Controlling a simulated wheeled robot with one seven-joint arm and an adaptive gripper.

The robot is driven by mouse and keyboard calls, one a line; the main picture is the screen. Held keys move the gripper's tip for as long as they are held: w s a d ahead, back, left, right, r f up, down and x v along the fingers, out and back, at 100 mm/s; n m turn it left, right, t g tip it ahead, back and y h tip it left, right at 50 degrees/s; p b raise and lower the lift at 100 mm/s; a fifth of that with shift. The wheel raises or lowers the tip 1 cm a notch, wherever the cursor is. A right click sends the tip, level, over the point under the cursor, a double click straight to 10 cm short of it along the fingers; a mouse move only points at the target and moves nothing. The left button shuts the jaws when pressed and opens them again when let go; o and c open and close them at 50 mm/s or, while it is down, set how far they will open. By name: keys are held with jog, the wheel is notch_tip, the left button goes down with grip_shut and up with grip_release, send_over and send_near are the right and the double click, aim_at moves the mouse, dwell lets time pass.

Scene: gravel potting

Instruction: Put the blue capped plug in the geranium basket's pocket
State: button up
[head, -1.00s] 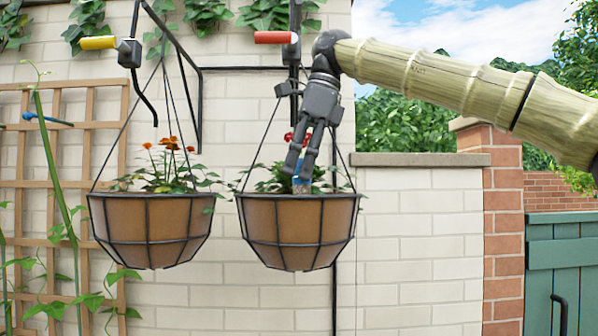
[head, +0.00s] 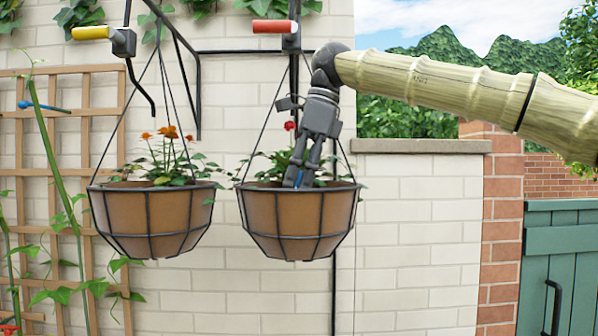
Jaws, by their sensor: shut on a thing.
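The right hanging basket (head: 297,222) has a brown liner in a black wire frame and holds a plant with a red flower (head: 289,126), which looks like the geranium. My gripper (head: 299,181) points down into this basket, its fingertips just behind the front rim among the leaves. It is shut on the blue capped plug (head: 300,177). Only a small bit of blue shows between the fingers; the plug's lower part is hidden by the rim and fingers. The pocket cannot be made out, so I cannot tell whether the plug is in it.
A similar basket (head: 152,225) with orange flowers hangs to the left. A yellow crank handle (head: 91,33) and a red one (head: 274,26) sit above the baskets. Thin hanger lines rise around my gripper. A wooden trellis (head: 88,180) stands at far left, a green gate (head: 565,255) at right.

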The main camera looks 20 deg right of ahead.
jog(key=shift+w+f, duration=0.1)
jog(key=shift+f, duration=0.3)
jog(key=o, duration=0.9)
jog(key=shift+a+f, duration=0.1)
jog(key=shift+r, duration=0.55)
jog(key=shift+d+r, duration=0.2)
jog(key=shift+d, duration=0.05)
jog(key=shift+b+v, duration=1.25)
jog(key=shift+v, duration=2.2)
